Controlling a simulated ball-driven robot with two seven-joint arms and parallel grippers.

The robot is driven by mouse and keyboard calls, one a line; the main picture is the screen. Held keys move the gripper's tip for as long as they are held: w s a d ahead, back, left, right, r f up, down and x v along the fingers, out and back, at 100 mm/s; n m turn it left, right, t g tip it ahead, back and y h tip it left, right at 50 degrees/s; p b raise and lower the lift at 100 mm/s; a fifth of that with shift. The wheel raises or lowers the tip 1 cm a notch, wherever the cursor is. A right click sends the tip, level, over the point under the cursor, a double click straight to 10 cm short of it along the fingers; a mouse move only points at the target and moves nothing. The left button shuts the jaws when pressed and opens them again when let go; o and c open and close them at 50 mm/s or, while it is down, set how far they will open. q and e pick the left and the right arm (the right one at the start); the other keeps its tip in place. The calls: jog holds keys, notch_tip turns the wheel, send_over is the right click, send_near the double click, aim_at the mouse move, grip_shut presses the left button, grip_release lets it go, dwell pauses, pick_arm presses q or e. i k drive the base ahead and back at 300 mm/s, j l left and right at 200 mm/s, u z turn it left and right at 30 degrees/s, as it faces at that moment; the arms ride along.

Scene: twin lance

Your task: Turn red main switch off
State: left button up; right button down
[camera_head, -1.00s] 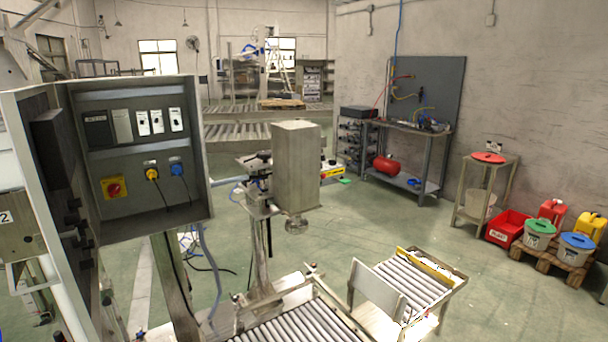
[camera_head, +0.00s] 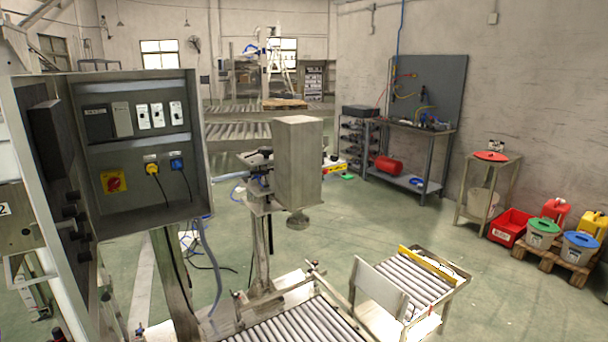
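The red main switch (camera_head: 114,182) is a round red knob on a yellow plate. It sits at the lower left of the back panel inside an open grey electrical cabinet (camera_head: 140,222). The knob is too small to tell its turned position. The cabinet door (camera_head: 62,150) stands open at the left. Neither of my grippers shows in the head view.
Beside the switch are a yellow plug (camera_head: 152,169) and a blue plug (camera_head: 177,165) with black cables. Several white breakers (camera_head: 157,115) sit above. Right of the cabinet stand a grey machine head (camera_head: 298,160) and a roller conveyor (camera_head: 295,325). Green floor is open beyond.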

aim_at(113, 184)
jog(key=u, duration=1.35)
jog(key=l, duration=0.2)
jog(key=i, duration=0.05)
